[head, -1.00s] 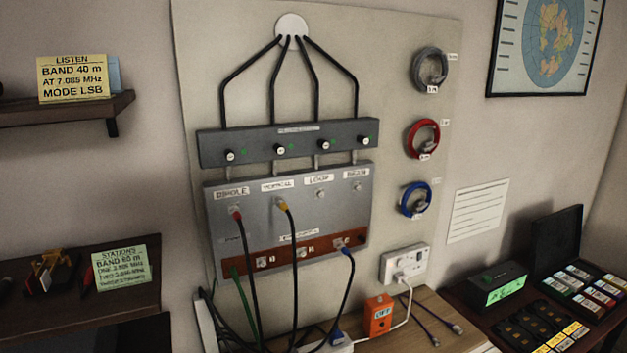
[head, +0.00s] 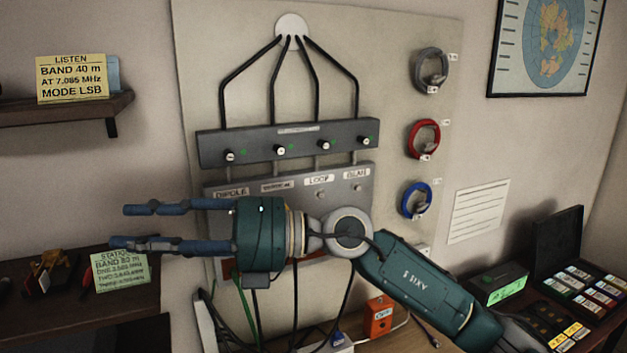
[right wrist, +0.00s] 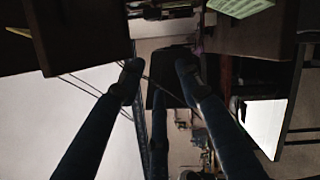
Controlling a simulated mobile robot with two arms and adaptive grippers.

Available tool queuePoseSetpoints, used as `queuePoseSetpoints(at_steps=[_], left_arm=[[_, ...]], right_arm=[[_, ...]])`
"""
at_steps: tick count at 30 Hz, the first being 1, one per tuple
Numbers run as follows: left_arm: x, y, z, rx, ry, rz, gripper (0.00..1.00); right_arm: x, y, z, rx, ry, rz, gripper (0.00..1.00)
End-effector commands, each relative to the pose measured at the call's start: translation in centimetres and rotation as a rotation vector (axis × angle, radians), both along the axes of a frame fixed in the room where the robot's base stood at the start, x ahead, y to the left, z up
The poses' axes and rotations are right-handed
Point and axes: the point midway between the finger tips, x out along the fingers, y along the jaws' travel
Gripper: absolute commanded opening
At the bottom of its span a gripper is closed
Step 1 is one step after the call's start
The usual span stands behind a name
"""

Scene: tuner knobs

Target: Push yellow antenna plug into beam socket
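The beam socket (head: 358,187) is at the upper right of the grey socket panel (head: 336,186) in the head view, under its label, with no plug in it. The yellow antenna plug is hidden behind my right arm. My right gripper (head: 118,226) reaches across the front of the panel, pointing left, with its fingers apart and nothing between them. My left gripper is not in view.
A grey switch box (head: 302,146) with several knobs sits above the panel. Cables hang below it to the wooden desk. An orange box (head: 379,316) stands on the desk. A shelf with a green note (head: 120,272) is at the left, near my right fingertips.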

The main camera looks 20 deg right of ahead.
Motion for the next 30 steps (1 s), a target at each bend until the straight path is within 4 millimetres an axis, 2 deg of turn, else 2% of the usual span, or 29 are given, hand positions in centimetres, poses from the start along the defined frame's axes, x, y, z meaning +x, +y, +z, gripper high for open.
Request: queuePoseSetpoints(at_steps=[2,5,6,9,12,15,18,20,23,30], left_arm=[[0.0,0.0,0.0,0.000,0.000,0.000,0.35],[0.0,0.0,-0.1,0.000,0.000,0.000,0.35],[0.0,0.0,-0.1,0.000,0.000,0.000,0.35],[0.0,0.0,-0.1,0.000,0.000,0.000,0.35],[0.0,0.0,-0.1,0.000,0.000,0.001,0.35],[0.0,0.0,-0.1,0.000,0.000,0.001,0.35],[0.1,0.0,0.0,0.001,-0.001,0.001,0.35],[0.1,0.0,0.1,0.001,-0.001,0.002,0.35],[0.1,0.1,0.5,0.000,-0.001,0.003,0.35],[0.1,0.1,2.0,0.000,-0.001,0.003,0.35]], right_arm=[[1.2,-2.0,-1.4,-0.271,-0.088,-0.040,0.35],[4.0,-7.4,-2.8,-0.597,-0.133,-0.163,0.35],[5.1,-10.3,-2.8,-0.710,-0.135,-0.232,0.35],[7.0,-16.8,-2.0,-0.905,-0.110,-0.391,0.35],[7.7,-21.8,-0.7,-1.018,-0.079,-0.519,0.35],[7.8,-25.0,0.3,-1.079,-0.050,-0.603,0.35],[7.8,-26.6,0.7,-1.108,-0.034,-0.646,0.35],[8.0,-27.0,0.6,-1.115,-0.028,-0.655,0.35],[8.7,-26.8,0.1,-1.118,-0.025,-0.656,0.35],[11.6,-25.7,-2.7,-1.116,-0.027,-0.651,0.35]])
